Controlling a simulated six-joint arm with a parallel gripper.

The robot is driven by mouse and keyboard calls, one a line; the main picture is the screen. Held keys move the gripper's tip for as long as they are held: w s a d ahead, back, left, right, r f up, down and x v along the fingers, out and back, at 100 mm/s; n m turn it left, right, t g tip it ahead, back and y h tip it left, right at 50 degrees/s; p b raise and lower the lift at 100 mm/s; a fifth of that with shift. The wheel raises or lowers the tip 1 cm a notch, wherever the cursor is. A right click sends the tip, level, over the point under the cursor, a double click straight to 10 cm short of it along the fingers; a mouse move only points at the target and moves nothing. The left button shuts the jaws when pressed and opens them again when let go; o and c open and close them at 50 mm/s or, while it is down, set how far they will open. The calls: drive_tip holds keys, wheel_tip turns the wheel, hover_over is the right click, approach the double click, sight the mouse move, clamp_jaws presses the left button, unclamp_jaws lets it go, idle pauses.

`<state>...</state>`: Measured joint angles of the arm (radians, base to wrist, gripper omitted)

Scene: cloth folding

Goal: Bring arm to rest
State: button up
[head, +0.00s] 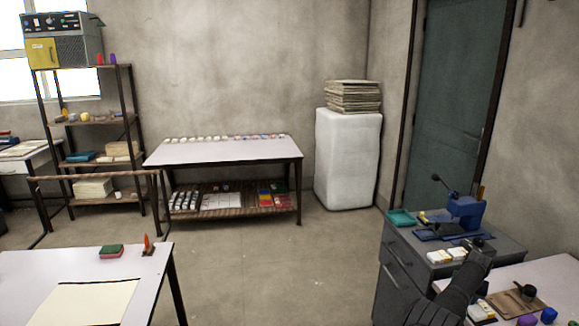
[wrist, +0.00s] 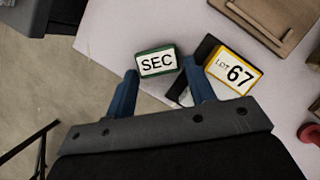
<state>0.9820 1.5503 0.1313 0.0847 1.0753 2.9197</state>
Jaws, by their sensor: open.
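My gripper (wrist: 160,69) is open in the wrist view, with its two blue fingers spread apart. A green-edged block marked SEC (wrist: 157,62) shows between and beyond the fingertips; I cannot tell how far below them it lies. Nothing appears gripped. In the head view my dark arm reaches up from the bottom right, and its end (head: 481,247) is over the area by the grey cabinet and the right-hand table. The fingers are not clear there.
A yellow-edged block marked LOT 67 (wrist: 235,71) lies right of the SEC block. A blue press (head: 465,211) stands on the grey cabinet (head: 397,262). A cream sheet (head: 82,302) lies on the left table (head: 30,262). The middle floor (head: 275,270) is clear.

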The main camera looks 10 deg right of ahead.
drive_tip(key=shift+r, duration=0.15)
drive_tip(key=v, duration=1.2)
drive_tip(key=x, duration=1)
drive_tip(key=shift+f, duration=0.3)
drive_tip(key=shift+x, duration=0.9)
wheel_tip(320, 180, up, 5)
drive_tip(key=shift+d+f, duration=0.1)
drive_tip(key=s+r, duration=0.7)
drive_tip(key=s, duration=0.4)
drive_tip(key=w+a+f+n+y, duration=0.1)
drive_tip(key=w+a+n, duration=0.3)
drive_tip(key=w+a, duration=1.1)
drive_tip(key=w, duration=0.3)
drive_tip(key=shift+w+n+t+y, duration=0.25)
drive_tip(key=shift+n+t+y, duration=0.05)
drive_tip(key=shift+t, duration=0.1)
